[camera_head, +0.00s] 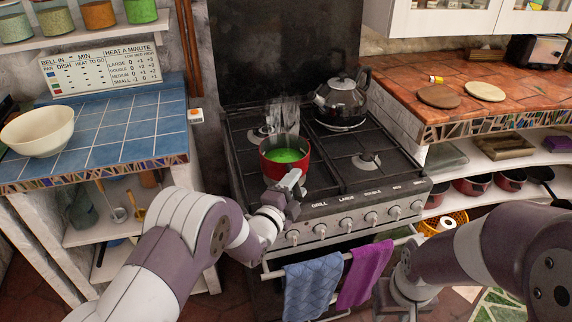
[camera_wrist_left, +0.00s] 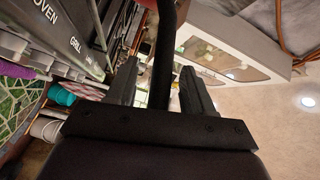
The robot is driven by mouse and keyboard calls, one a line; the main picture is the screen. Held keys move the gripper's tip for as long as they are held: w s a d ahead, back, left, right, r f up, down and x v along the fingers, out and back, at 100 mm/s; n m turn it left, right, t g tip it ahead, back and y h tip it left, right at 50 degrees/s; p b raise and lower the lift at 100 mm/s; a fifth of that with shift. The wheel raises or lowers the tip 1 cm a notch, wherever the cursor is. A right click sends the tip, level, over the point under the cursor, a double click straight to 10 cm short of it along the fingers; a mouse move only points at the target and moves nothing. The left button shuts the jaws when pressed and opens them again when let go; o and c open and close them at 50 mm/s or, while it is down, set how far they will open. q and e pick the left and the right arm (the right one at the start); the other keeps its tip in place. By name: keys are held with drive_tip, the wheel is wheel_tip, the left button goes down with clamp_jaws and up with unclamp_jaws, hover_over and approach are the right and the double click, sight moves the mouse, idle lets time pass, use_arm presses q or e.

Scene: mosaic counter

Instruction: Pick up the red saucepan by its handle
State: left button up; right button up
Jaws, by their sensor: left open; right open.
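The red saucepan (camera_head: 269,168) stands on the front left of the stove with bright green contents and steam above it. My left gripper (camera_head: 292,183) is at the pan's near side, in front of the stove's knob panel. In the left wrist view the black handle (camera_wrist_left: 163,60) runs between the two open fingers of this gripper (camera_wrist_left: 160,88), with a visible gap on each side. In the head view the handle is mostly hidden by the gripper. My right gripper (camera_head: 388,300) is low at the bottom, in front of the oven, open and away from the pan.
A black kettle (camera_head: 342,100) stands on the back right of the stove (camera_head: 335,185). Blue (camera_head: 312,285) and purple (camera_head: 364,272) towels hang on the oven rail below my left gripper. A cream bowl (camera_head: 38,132) sits on the blue tiled counter (camera_head: 120,125). The front right burner is clear.

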use_arm(q)
clamp_jaws()
idle(1.2)
drive_tip(key=shift+r, duration=0.2)
